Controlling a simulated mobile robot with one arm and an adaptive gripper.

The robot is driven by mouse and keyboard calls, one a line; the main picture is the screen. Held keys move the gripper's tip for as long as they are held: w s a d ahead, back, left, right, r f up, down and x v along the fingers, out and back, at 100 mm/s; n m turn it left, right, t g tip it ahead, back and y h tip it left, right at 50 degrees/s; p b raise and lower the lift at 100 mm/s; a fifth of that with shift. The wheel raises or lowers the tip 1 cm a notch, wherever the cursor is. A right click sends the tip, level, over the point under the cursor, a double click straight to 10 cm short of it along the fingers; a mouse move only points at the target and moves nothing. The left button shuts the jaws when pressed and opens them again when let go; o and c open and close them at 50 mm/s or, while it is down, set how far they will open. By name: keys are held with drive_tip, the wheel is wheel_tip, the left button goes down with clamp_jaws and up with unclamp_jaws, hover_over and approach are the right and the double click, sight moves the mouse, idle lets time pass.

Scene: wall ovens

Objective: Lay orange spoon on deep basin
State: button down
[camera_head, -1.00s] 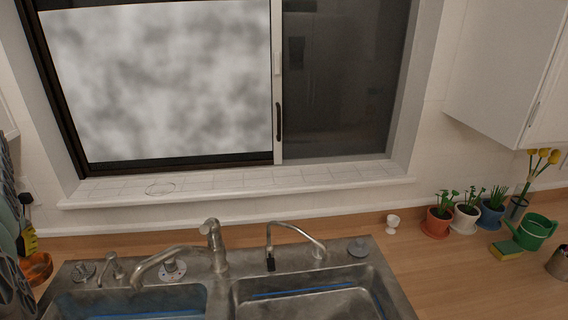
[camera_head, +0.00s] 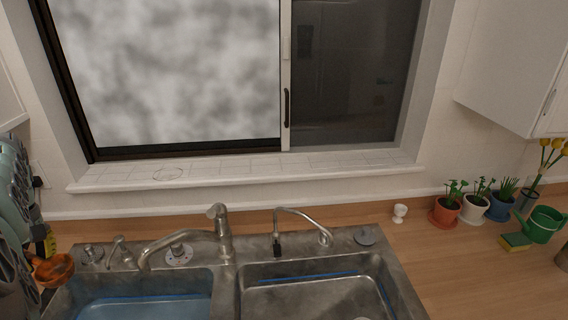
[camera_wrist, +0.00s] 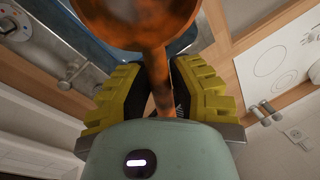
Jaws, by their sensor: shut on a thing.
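The orange spoon (camera_head: 54,269) is at the far left of the head view, with its bowl over the left edge of the sink. My gripper (camera_head: 46,243) is shut on its handle; in the wrist view the handle stands between the yellow finger pads (camera_wrist: 160,90), with the round spoon bowl (camera_wrist: 138,18) beyond them. The sink has two basins. The left basin (camera_head: 150,282) has a blue bottom, and the right basin (camera_head: 312,268) is grey. I cannot tell from its look which is the deep one. The spoon hides part of the sink in the wrist view.
A large faucet (camera_head: 215,235) and a thinner tap (camera_head: 300,220) rise behind the basins. A white egg cup (camera_head: 399,214), potted plants (camera_head: 447,208), a yellow sponge (camera_head: 514,242) and a green watering can (camera_head: 542,225) stand on the right counter. The window wall is behind.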

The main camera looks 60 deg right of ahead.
drive_tip(key=shift+s+f, duration=0.15)
drive_tip(key=shift+f, duration=0.15)
drive_tip(key=shift+f, duration=0.3)
drive_tip(key=shift+s+d+f, duration=0.15)
drive_tip(key=shift+f, duration=0.15)
drive_tip(key=shift+s+d+f+b, duration=0.1)
drive_tip(key=shift+f+b, duration=0.2)
drive_tip(key=shift+f, duration=0.1)
drive_tip(key=shift+s+f+n, duration=0.25)
drive_tip(key=shift+f+n, duration=0.05)
drive_tip(key=shift+f, duration=0.2)
drive_tip(key=shift+f, duration=0.3)
drive_tip(key=shift+s+f, duration=0.2)
drive_tip(key=shift+s+f, duration=0.1)
drive_tip(key=shift+f, duration=0.1)
